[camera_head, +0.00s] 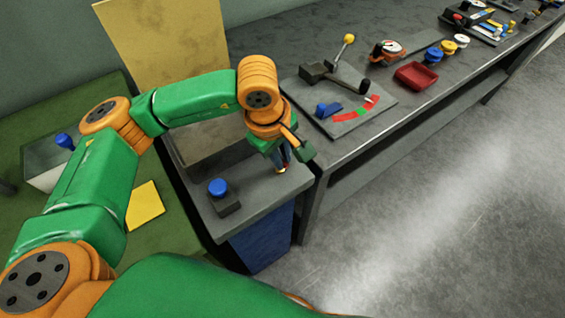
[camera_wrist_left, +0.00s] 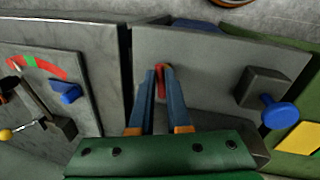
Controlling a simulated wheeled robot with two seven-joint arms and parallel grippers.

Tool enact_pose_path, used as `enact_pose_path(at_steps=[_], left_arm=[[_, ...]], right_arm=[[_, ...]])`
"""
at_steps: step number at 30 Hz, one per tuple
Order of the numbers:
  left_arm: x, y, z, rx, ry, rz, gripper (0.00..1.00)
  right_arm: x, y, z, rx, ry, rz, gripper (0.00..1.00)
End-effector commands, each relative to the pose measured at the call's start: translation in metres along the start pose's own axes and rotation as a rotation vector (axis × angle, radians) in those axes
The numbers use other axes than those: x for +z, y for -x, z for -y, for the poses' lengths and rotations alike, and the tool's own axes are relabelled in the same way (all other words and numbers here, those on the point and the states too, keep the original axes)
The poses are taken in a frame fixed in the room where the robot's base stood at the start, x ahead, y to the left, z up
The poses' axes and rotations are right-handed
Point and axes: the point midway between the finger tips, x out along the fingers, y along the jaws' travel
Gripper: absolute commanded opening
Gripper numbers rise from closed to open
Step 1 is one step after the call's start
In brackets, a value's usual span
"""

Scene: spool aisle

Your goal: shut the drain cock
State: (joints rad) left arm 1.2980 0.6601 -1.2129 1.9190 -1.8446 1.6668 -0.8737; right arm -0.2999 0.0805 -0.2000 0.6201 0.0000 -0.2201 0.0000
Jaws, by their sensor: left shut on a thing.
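My left gripper (camera_head: 282,164) reaches down to the right part of the small grey bench top (camera_head: 247,203). In the left wrist view its two blue fingers (camera_wrist_left: 160,78) are closed on a narrow red handle (camera_wrist_left: 161,84), which looks like the drain cock's lever. The handle lies in line with the fingers, and a small brownish part shows at the tips. The fingers hide most of the cock, so its body and exact turn cannot be told. My right gripper is in neither view.
A blue knob (camera_head: 218,187) on a dark block stands left of the gripper. A dark box (camera_head: 205,145) is behind. To the right, a plate (camera_head: 345,122) carries a yellow-knobbed lever, a blue piece and a red-green scale. A red tray (camera_head: 416,76) lies farther along the bench.

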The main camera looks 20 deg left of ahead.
Motion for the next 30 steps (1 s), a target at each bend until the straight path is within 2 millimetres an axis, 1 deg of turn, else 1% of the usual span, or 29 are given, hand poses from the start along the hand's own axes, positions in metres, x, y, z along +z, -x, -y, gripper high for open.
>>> enact_pose_path(at_steps=[1,9,16,29,30], left_arm=[[0.000,-0.005,0.002,-0.002,-0.026,0.007,0.00],[0.000,-0.003,0.003,-0.004,-0.145,0.031,0.00],[0.000,-0.001,0.003,-0.005,-0.187,0.040,0.00],[0.000,0.000,0.004,-0.006,-0.194,0.042,0.00],[0.000,0.000,0.004,-0.006,-0.194,0.042,0.23]], right_arm=[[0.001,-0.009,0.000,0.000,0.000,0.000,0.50],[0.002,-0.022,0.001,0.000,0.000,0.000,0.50],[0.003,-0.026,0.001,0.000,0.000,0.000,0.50],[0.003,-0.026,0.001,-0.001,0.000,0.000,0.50],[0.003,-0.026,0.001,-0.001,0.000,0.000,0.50]])
